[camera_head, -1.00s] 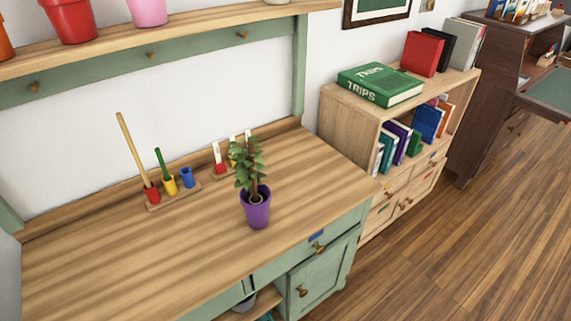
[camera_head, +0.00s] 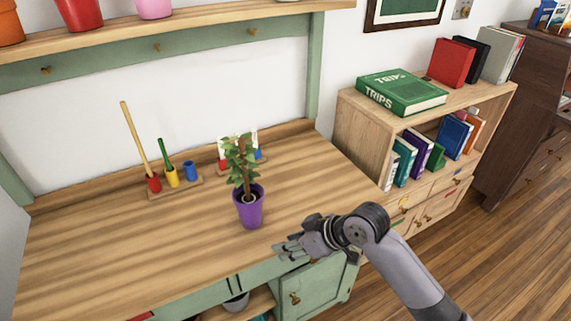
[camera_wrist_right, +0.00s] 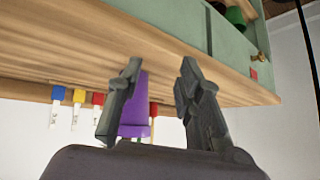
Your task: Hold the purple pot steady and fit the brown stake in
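The purple pot (camera_head: 249,212) stands upright on the wooden worktop with a leafy green plant (camera_head: 240,160) in it. A tall tan-brown stake (camera_head: 134,139) leans in a red cup at the left of a small wooden rack. My right gripper (camera_head: 282,248) is at the worktop's front edge, to the right of and nearer than the pot. In the right wrist view, which looks upside down, its two fingers (camera_wrist_right: 150,100) are spread apart and empty. The purple pot (camera_wrist_right: 134,118) shows beyond them, partly covered by the left-hand finger. My left gripper is not in view.
The rack (camera_head: 176,190) also holds a green stick (camera_head: 166,157) in a yellow cup and a blue cup (camera_head: 190,170). Labelled coloured markers (camera_head: 257,153) stand behind the plant. A bookcase (camera_head: 362,140) stands at the right. The worktop's left front (camera_head: 90,260) is clear.

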